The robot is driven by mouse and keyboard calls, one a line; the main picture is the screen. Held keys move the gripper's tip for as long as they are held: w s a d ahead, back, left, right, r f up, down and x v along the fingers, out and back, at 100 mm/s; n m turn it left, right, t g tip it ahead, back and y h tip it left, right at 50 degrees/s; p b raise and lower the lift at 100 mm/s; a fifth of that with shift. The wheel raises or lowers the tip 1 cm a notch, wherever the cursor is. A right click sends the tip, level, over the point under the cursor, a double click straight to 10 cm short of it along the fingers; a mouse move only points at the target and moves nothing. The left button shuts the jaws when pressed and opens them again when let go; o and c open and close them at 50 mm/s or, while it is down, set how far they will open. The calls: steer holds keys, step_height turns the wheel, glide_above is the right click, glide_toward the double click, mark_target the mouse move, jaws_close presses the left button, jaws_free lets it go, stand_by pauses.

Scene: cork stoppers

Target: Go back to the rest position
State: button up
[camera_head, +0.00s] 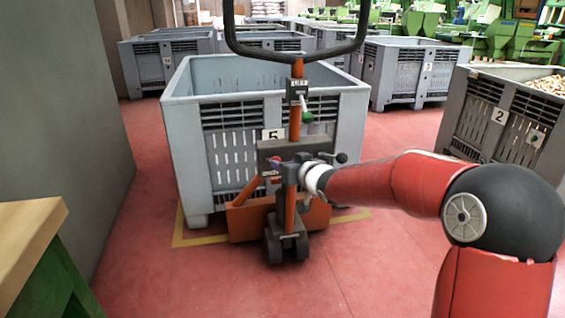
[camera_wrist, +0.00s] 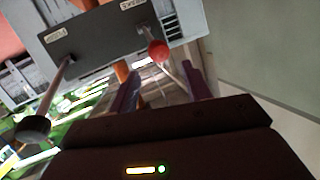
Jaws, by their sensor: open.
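My gripper (camera_head: 288,172) is in front of the control box (camera_head: 295,149) of an orange pallet truck (camera_head: 297,90), and my red arm reaches to it from the right. In the wrist view my gripper (camera_wrist: 163,84) is open, with its two fingers apart. A lever with a red knob (camera_wrist: 157,50) shows between and beyond the fingertips. I cannot tell whether they touch it. A lever with a black knob (camera_wrist: 33,128) extends from the same box at the left of that view. No object shows held in the fingers.
Grey crate 5 (camera_head: 190,150) stands behind the truck. Crate 2 (camera_head: 470,120), holding corks, is at the right, and crate 3 (camera_head: 392,75) is behind. A grey wall (camera_head: 60,110) and a wood-topped table (camera_head: 30,235) border the left. Red floor (camera_head: 200,285) is clear in front.

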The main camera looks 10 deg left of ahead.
steer(key=shift+s+d, duration=0.1)
steer(key=shift+s, duration=0.05)
steer(key=s+d+r+m+g+h, duration=0.25)
steer(key=s+d+h, duration=0.65)
steer(key=s+d, duration=1)
steer(key=s+d+f+m+g, duration=0.1)
steer(key=s+f+g, duration=0.1)
steer(key=s, duration=0.8)
steer(key=s+d+f+m+g, duration=0.1)
steer(key=s+f+g, duration=0.1)
steer(key=s, duration=0.8)
steer(key=shift+s+f+m+y, duration=0.25)
steer(key=shift+f+m+y, duration=0.05)
steer(key=shift+m, duration=0.05)
steer(key=shift+g, duration=0.25)
